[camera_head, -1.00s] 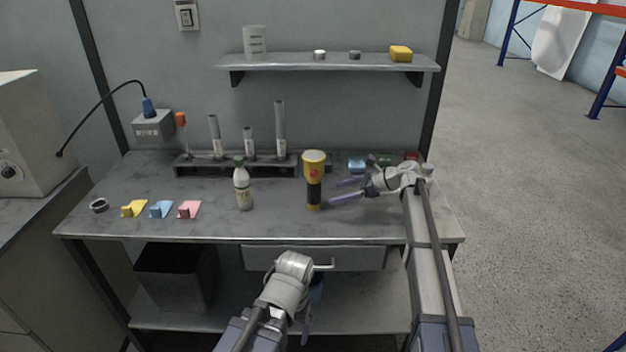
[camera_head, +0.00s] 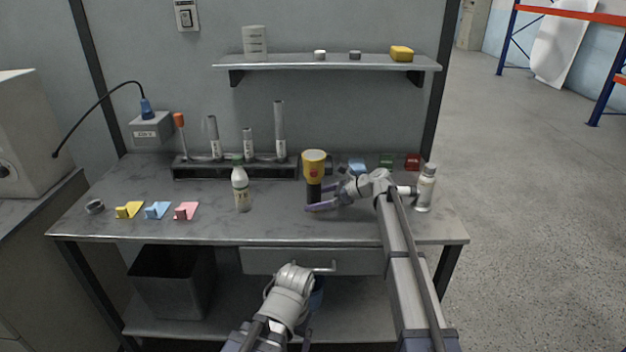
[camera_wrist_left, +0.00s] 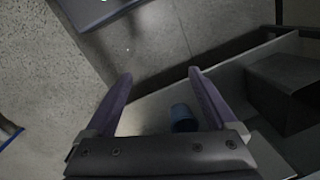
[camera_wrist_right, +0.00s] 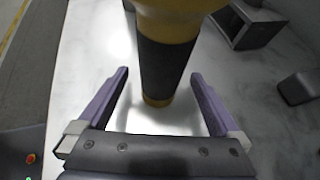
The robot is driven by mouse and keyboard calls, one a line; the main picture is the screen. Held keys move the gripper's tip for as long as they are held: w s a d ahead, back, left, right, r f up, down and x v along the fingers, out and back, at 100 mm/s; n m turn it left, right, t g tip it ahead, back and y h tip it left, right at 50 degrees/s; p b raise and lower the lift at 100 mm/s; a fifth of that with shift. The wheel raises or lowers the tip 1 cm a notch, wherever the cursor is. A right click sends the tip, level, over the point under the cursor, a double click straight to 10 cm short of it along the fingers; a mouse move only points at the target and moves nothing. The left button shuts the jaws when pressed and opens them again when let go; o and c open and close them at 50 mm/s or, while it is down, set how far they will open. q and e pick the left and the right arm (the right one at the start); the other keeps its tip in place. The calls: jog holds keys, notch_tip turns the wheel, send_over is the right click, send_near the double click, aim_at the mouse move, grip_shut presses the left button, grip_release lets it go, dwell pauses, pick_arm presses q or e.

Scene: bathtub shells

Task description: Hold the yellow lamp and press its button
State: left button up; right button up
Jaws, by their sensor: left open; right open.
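The yellow lamp (camera_head: 314,162) stands upright on the table, with a wide yellow head, a black grip and a red spot on its front that may be the button. My right gripper (camera_head: 318,199) is open at the lamp's lower part. In the right wrist view the lamp's black grip (camera_wrist_right: 163,65) stands between and just beyond the open fingers (camera_wrist_right: 160,82), with no visible contact. The lamp's top is out of that view. My left gripper (camera_wrist_left: 158,78) is open and empty, low in front of the table; in the head view its fingers are mostly hidden behind its arm.
A white bottle with a green cap (camera_head: 241,188) stands left of the lamp, and another bottle (camera_head: 425,188) stands right of my right arm. A rack (camera_head: 235,171) is behind. The drawer front (camera_head: 262,261) and dark bin (camera_head: 172,283) are below the tabletop.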

jog(key=c, duration=1.2)
pick_arm(q)
grip_shut()
dwell(1.2)
